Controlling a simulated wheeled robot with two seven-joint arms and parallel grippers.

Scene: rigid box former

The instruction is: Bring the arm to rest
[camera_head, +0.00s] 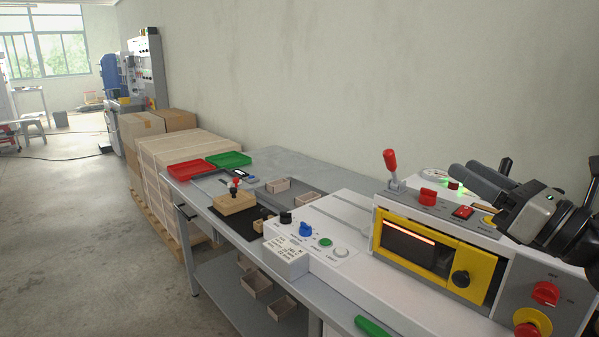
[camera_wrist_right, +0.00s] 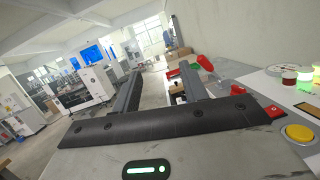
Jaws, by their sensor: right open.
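My right gripper (camera_head: 474,178) is at the right of the head view, raised over the white box-forming machine (camera_head: 345,215), with its fingers pointing left. In the right wrist view the two fingers of the right gripper (camera_wrist_right: 163,80) stand apart with nothing between them, so it is open and empty. Part of my dark right arm shows behind it at the right edge. My left gripper is not in view.
The machine carries a red-knobbed lever (camera_head: 391,163), a yellow-framed window (camera_head: 437,251) and a red knob (camera_head: 545,293). The grey bench (camera_head: 290,163) holds a red tray (camera_head: 191,169), a green tray (camera_head: 229,159) and small boxes. Open floor (camera_head: 70,240) lies left.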

